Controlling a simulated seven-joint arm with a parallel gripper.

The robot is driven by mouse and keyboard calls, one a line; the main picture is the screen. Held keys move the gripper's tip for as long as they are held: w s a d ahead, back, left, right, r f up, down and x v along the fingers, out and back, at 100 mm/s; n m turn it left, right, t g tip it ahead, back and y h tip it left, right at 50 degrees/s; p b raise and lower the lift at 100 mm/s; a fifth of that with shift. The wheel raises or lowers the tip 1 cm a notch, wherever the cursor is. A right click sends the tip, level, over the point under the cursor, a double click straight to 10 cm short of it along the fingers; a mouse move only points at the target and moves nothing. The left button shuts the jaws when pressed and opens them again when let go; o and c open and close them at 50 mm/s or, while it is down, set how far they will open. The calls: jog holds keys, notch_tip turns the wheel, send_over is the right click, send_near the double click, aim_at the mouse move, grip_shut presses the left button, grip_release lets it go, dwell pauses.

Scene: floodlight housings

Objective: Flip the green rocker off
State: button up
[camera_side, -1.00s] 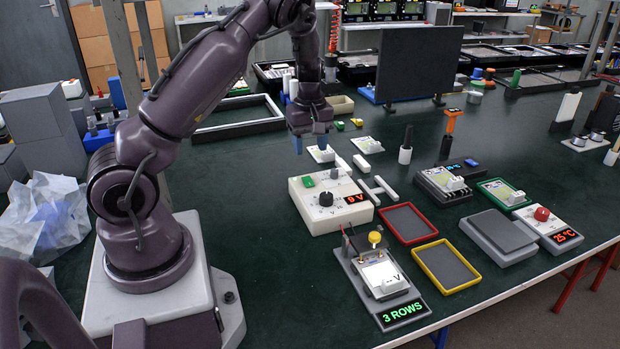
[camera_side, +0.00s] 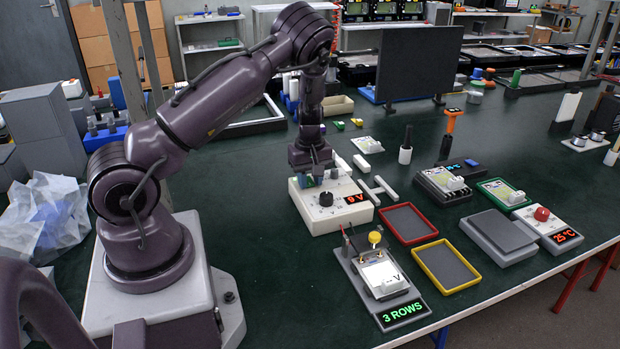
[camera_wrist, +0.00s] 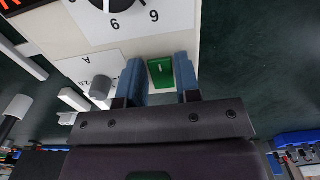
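The green rocker (camera_wrist: 161,72) is set in the top face of a white box (camera_side: 315,218) with a black knob (camera_side: 326,199) and a red display (camera_side: 355,198) reading 9 V. In the wrist view, my gripper (camera_wrist: 160,76) has its two blue fingers spread, one on each side of the rocker, with a gap to it. A small light mark shows on the rocker. In the side view, my gripper (camera_side: 318,178) is low over the back of the box and mostly hides the rocker. I cannot tell whether the fingers touch the box.
A grey round post (camera_wrist: 101,87) stands close beside the left finger in the wrist view. A red-rimmed tray (camera_side: 408,223) and a yellow-rimmed tray (camera_side: 446,266) lie right of the box. A meter with a "3 ROWS" display (camera_side: 404,313) stands in front.

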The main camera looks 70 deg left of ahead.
jog(key=c, duration=0.4)
jog(key=shift+a+r+h, duration=0.1)
jog(key=shift+a+h, duration=0.05)
jog(key=shift+h, duration=0.6)
jog(key=shift+a+r+h, duration=0.1)
jog(key=shift+h, duration=0.65)
jog(key=shift+c, duration=0.2)
jog(key=o, duration=0.9)
jog(key=shift+r, duration=0.1)
jog(key=v, duration=1.2)
jog(key=shift+a+r, duration=0.15)
jog(key=shift+r, duration=0.2)
